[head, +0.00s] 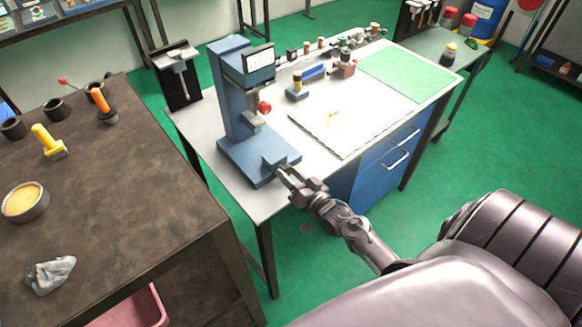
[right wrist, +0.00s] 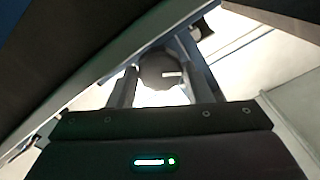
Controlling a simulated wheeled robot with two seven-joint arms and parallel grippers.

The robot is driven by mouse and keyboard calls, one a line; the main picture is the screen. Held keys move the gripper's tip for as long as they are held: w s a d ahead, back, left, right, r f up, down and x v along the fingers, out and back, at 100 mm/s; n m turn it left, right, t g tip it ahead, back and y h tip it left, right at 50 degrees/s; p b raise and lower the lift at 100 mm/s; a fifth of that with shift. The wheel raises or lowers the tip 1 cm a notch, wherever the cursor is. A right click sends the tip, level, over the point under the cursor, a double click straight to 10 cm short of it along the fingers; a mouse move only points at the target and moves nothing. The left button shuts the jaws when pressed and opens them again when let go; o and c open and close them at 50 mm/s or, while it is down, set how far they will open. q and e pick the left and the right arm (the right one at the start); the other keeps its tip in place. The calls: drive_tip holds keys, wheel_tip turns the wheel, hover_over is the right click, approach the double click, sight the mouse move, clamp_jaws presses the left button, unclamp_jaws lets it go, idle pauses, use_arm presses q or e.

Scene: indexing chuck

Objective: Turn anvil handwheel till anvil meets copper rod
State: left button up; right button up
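A blue upright bench machine (head: 235,95) with a white display panel (head: 259,58) stands on the white table. A red part (head: 264,107) sits on its front, and a small blue block (head: 275,161) is at its base's near edge. My right gripper (head: 284,173) is at that block. In the right wrist view a dark round handwheel (right wrist: 160,70) with a pale mark lies between its two fingers. It fills most of the gap; whether the fingers press on it I cannot tell. I cannot make out the anvil or copper rod. My left gripper is out of view.
A white board (head: 345,128) and a green mat (head: 405,72) lie to the machine's right. Several small parts stand along the table's back. A dark brown table (head: 120,200) with cups and tools is at the left. Blue drawers (head: 385,170) are under the white table.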

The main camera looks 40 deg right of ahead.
drive_tip(key=o, duration=0.3)
drive_tip(key=shift+o, duration=0.2)
drive_tip(key=s+b, duration=0.2)
drive_tip(key=s, duration=0.5)
drive_tip(key=shift+s+d, duration=0.3)
drive_tip(key=shift+s, duration=0.1)
